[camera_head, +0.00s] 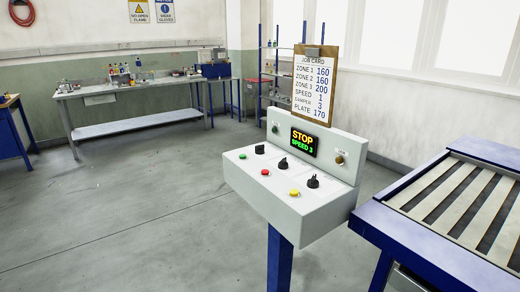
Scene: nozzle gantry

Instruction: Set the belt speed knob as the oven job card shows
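A grey control console (245,186) stands on a blue post. Its top carries three black knobs: a left one (259,149), a middle one (283,163) and a right one (313,181). Their labels are too small to read, so I cannot tell which is the belt speed knob. The display (304,143) reads STOP and SPEED 3. The job card (313,88) is clipped upright above the console. It reads zones 160, 160, 200, speed 1, damper 3, plate 170. Neither of my grippers is in view.
Green, red (265,172) and yellow (294,193) buttons sit in front of the knobs. A blue-framed slatted conveyor (455,205) stands close on the right. A workbench (130,88) is at the back left. The floor left of the console is clear.

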